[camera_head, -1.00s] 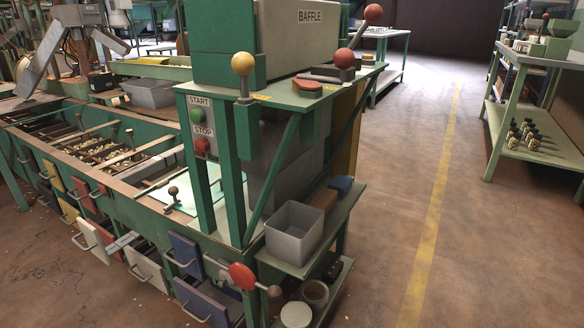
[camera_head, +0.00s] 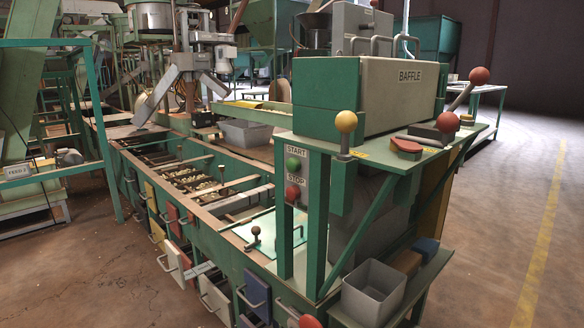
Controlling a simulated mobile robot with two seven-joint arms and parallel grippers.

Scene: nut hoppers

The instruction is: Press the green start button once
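The green start button (camera_head: 293,164) sits on a panel on the machine's front post, under a white START label (camera_head: 296,151). Directly below it are a STOP label (camera_head: 297,180) and a red stop button (camera_head: 292,193). The green button faces me and nothing covers it. Neither of my grippers shows in the head view.
A yellow-knobbed lever (camera_head: 346,123) and a shelf edge stand right of the buttons. A BAFFLE box (camera_head: 405,92) is above. Drawers with handles (camera_head: 214,297) stick out along the front. A grey bin (camera_head: 373,291) sits lower right. Floor is open at far right.

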